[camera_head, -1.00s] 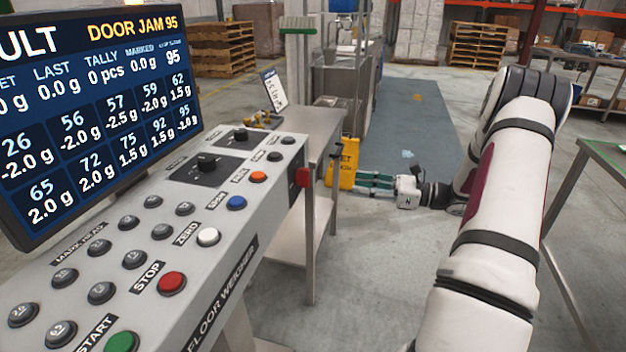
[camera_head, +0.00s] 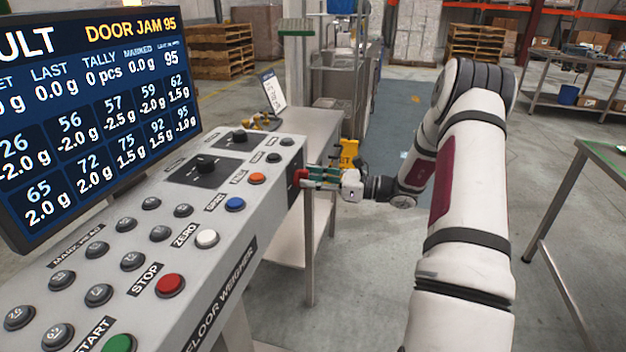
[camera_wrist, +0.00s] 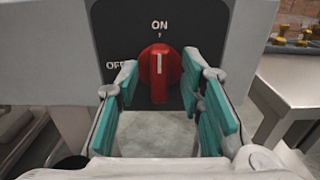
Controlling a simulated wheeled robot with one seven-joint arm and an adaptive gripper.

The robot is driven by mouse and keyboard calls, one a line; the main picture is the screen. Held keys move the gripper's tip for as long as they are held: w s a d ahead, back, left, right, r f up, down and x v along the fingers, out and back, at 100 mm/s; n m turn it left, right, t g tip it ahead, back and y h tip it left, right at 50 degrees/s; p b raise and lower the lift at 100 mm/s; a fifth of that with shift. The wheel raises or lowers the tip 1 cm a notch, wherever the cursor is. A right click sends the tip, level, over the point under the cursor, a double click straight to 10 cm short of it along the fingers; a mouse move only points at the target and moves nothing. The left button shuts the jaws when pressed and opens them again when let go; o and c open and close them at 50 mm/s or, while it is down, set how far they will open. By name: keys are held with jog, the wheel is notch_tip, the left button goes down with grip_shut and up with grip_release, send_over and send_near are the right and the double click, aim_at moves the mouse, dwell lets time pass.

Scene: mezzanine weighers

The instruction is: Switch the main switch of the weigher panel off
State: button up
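The weigher panel (camera_head: 255,265) is a grey sloped console with a screen (camera_head: 95,105) reading "DOOR JAM 95". Its main switch is a red rotary knob (camera_wrist: 160,70) on a black plate (camera_wrist: 125,35) on the console's right-hand end. The knob's white mark points up at ON; OFF is to the left. In the head view the red knob (camera_head: 300,176) is partly hidden by my fingers. My gripper (camera_wrist: 165,90) is open, with teal pads either side of the knob's lower part. I cannot tell whether either pad touches it.
A steel table (camera_head: 318,130) stands just behind the console, with brass-coloured items and a sign on it. Another table (camera_head: 605,155) is at right. Buttons, including red STOP (camera_head: 170,285), cover the console top.

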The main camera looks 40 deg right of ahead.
grip_shut()
jog(key=shift+n, duration=0.4)
jog(key=n+b, duration=0.3)
jog(key=n, duration=0.2)
jog(key=n+b, duration=0.4)
jog(key=n, duration=0.2)
jog(key=n+b, duration=0.4)
jog(key=n, duration=0.1)
jog(key=shift+s+a+f+n, duration=0.15)
jog(key=shift+a+f+n, duration=0.15)
jog(key=shift+f+n, duration=0.1)
jog(key=shift+n, duration=0.3)
